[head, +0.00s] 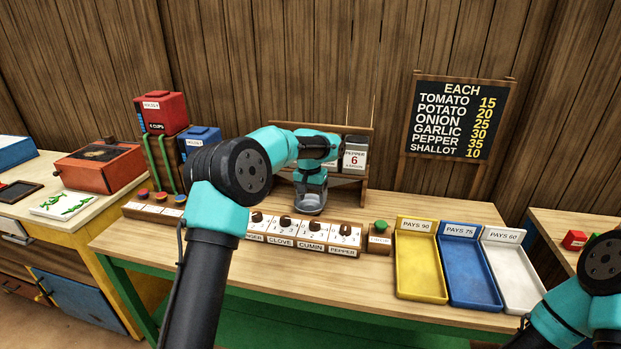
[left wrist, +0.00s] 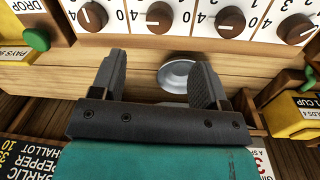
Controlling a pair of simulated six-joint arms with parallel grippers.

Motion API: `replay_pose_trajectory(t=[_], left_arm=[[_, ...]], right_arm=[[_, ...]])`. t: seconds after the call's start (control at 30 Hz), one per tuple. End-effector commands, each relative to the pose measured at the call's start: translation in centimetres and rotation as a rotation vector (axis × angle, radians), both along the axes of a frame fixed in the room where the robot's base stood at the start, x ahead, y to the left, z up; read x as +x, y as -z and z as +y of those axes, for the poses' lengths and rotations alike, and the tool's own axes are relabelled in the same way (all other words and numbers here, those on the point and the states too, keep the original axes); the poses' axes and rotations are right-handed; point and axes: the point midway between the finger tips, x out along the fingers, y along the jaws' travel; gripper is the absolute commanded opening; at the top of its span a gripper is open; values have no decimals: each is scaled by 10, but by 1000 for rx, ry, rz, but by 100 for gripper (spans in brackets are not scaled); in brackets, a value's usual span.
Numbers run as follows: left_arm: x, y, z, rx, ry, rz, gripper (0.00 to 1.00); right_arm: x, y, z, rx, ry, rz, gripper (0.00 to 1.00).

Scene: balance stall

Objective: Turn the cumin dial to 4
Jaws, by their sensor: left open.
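The cumin dial (head: 316,226) is a brown knob on a white plate, third from the left in the dial row in the head view. It shows at the top of the left wrist view (left wrist: 159,17), second from the left, with a small pale mark; its exact setting is hard to read. My left gripper (head: 311,189) is open, pointing down behind the dial row and apart from the knobs. In the left wrist view its two fingers (left wrist: 160,82) are spread with nothing gripped. My right arm enters at lower right; its gripper is out of frame.
The ginger (head: 257,217), clove and pepper (head: 345,230) dials flank cumin. A green button (head: 380,226) sits right of them. A silver dish (left wrist: 178,74) lies behind the row. Yellow (head: 421,267), blue and white trays stand to the right. Bare table lies in front.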

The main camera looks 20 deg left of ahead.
Motion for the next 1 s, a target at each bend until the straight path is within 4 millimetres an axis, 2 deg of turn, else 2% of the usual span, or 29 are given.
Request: replay_pose_trajectory(t=[0.2,0.4,0.57,1.0], left_arm=[[1,-42,3,0,0,-4,68],[0,-64,5,0,0,0,68],[0,-69,5,0,0,0,68],[0,-67,9,-4,-5,0,68]], right_arm=[[0,0,0,0,0,0,43],[0,0,0,0,0,0,43],[0,0,0,0,0,0,43],[0,0,0,0,0,0,43]])
